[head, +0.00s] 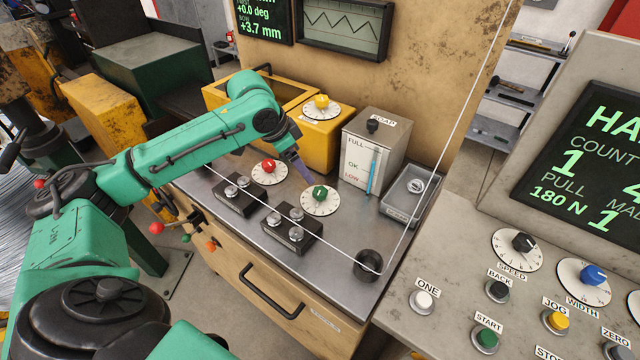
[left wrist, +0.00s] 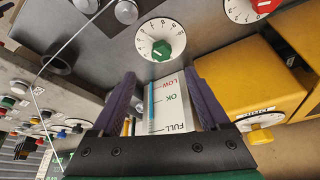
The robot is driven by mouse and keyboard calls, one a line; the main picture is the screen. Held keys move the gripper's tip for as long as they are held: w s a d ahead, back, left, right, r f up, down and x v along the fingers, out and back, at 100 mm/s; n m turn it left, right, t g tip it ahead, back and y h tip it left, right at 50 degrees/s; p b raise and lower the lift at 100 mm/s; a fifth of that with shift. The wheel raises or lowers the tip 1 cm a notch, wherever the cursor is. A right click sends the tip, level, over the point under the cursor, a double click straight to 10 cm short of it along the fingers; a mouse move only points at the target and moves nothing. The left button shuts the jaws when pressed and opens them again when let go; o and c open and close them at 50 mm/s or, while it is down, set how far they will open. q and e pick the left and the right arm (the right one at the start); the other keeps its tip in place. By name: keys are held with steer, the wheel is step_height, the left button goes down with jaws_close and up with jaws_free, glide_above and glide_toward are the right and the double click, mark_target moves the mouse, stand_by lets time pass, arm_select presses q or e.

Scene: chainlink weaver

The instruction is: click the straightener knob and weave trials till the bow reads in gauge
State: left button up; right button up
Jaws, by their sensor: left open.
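A green knob (head: 319,193) on a white dial and a red knob (head: 268,166) on another dial sit on the steel bench, behind two black blocks with rollers. My left gripper (head: 307,176) points down just above and behind the green knob, open and apparently apart from it. In the left wrist view the green knob (left wrist: 161,49) lies just beyond the spread fingers (left wrist: 162,78), with nothing between them. The red knob (left wrist: 264,3) is at the top right there. The readout screen (head: 264,20) shows +0.0 deg and +3.7 mm. My right gripper is not in view.
A thin wire runs past the roller blocks (head: 290,230) to a black guide (head: 367,264) and up. A grey soap box (head: 374,150) stands right of the gripper. A yellow box (head: 335,140) with a yellow knob (head: 321,102) stands behind. A control panel (head: 455,290) fills the right.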

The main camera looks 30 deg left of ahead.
arm_select(q)
glide_toward(319, 190)
step_height(319, 190, down, 2)
steer(key=x, duration=0.2)
steer(key=p+x, duration=0.1)
steer(key=x, duration=0.3)
steer(key=shift+w+d+f, duration=0.15)
steer(key=shift+w+d, duration=0.2)
steer(key=shift+w, duration=0.1)
steer(key=shift+f, duration=0.25)
steer(key=shift+s, duration=0.1)
jaws_close()
steer(key=m+p, duration=0.1)
steer(key=p, duration=0.1)
steer(key=shift+r+p, duration=0.3)
steer(key=shift+m+g+h+p, duration=0.35)
steer(key=shift+m+g+h, duration=0.05)
steer(key=shift+m, duration=0.4)
steer(key=shift+f+m, duration=0.2)
steer(key=shift+m, duration=0.3)
steer(key=shift+w+f+m+g+h, duration=0.15)
steer(key=shift+w+m+g+h, duration=0.2)
steer(key=shift+m, duration=0.45)
steer(key=shift+s, duration=0.15)
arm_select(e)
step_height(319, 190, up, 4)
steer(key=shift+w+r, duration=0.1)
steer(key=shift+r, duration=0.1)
arm_select(q)
jaws_free()
